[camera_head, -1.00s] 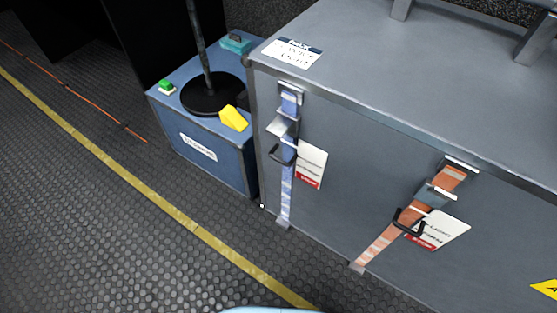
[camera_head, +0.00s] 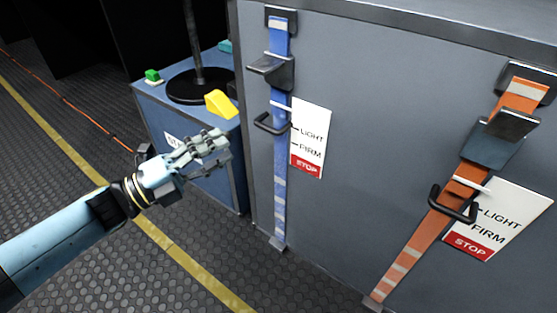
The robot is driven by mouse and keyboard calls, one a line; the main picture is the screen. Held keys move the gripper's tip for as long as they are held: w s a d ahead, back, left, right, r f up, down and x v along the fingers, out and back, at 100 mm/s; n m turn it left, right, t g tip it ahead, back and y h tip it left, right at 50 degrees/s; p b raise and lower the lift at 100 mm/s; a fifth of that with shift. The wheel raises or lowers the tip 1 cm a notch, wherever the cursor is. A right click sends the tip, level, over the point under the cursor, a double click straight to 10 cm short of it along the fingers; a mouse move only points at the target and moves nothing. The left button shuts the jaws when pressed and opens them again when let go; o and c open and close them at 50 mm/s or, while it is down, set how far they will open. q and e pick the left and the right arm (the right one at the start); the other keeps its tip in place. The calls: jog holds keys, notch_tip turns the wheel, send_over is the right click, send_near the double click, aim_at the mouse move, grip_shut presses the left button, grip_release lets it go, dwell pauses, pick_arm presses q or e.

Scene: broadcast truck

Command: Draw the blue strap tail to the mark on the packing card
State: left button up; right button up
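The blue strap (camera_head: 279,190) runs down the left part of the grey case front, through a grey buckle (camera_head: 273,69). A black loop handle (camera_head: 270,124) sits on its tail. A white bar (camera_head: 282,105) crosses the strap above the card's LIGHT line. The packing card (camera_head: 311,120) is beside the strap on its right, reading LIGHT, FIRM and a red STOP from top down. My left gripper (camera_head: 226,148) is left of the strap, apart from it, in front of the blue box. Its fingers are spread and empty. My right gripper is not in view.
An orange strap (camera_head: 422,238) with its own buckle, handle and card (camera_head: 501,217) is at the right of the grey case (camera_head: 370,140). The blue box (camera_head: 222,185) at left carries a black stand base, yellow wedge (camera_head: 221,104) and green block (camera_head: 152,76). The floor is open at left.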

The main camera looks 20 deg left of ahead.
aim_at(266, 126)
pick_arm(q)
jog(key=x, duration=0.3)
jog(key=b+x, duration=0.1)
jog(key=x, duration=0.3)
jog(key=f+b+x, duration=0.1)
jog(key=x, duration=0.3)
jog(key=shift+w+a+f, duration=0.15)
jog(key=shift+w+a, duration=0.1)
jog(key=shift+w, duration=0.05)
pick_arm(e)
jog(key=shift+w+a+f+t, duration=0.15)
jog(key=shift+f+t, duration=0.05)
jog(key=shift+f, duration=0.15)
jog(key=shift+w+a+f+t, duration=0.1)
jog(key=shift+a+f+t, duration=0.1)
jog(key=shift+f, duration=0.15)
pick_arm(q)
grip_shut()
jog(key=shift+f, duration=0.1)
